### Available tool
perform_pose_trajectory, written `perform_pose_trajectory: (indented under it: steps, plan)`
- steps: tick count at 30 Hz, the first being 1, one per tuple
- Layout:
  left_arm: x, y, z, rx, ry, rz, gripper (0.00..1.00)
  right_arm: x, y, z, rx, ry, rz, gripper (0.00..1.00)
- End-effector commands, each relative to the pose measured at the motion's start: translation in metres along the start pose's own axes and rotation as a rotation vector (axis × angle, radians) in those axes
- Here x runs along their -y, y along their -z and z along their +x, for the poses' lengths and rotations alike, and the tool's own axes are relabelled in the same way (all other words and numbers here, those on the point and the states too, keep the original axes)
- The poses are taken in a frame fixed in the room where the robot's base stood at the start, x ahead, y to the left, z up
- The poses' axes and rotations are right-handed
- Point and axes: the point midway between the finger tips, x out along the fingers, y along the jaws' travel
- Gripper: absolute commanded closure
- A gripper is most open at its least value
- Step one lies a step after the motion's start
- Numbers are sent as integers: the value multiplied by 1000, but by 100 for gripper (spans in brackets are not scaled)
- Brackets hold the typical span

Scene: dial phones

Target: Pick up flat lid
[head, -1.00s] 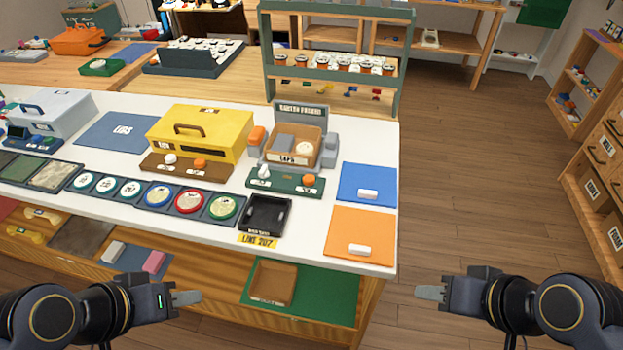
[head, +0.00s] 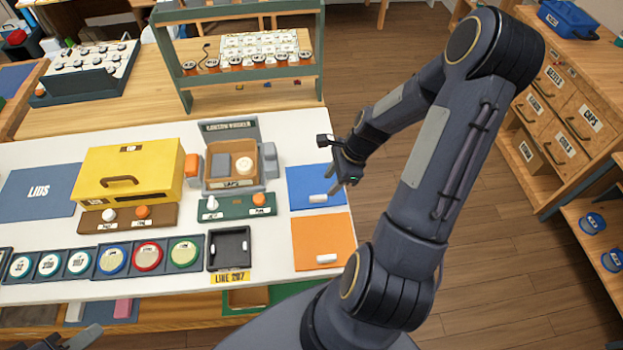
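No thing is plainly marked as the flat lid. A grey flat square piece (head: 221,165) lies in the brown tray labelled CAPS (head: 233,184), beside a round cream piece (head: 244,165).
A yellow box (head: 128,165) stands left of the tray. Several round discs, such as a red one (head: 148,256), lie in a row in front. An orange mat (head: 308,235) holds another white piece (head: 326,258). A green shelf rack (head: 250,80) stands behind.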

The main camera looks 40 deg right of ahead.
Motion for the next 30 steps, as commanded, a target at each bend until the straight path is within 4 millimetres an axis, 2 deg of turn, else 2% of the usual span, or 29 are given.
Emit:
perform_pose_trajectory:
  steps: [1,12,15,22,23,30]
  plan:
    - [4,-5,9,0,0,0,65,0,2,12,1,-2,-3,60]
    - [19,-21,41,0,0,0,65,-3,1,62,1,-1,-6,60]
    - [20,-22,44,0,0,0,65,-3,0,68,0,-2,-6,60]
    - [20,-22,43,0,0,0,65,-3,-1,67,0,-1,-5,60]
    - [20,-22,43,0,0,0,65,-3,-1,67,0,-1,-5,61]
    - [20,-22,43,0,0,0,65,-2,-1,67,0,-1,-6,93]
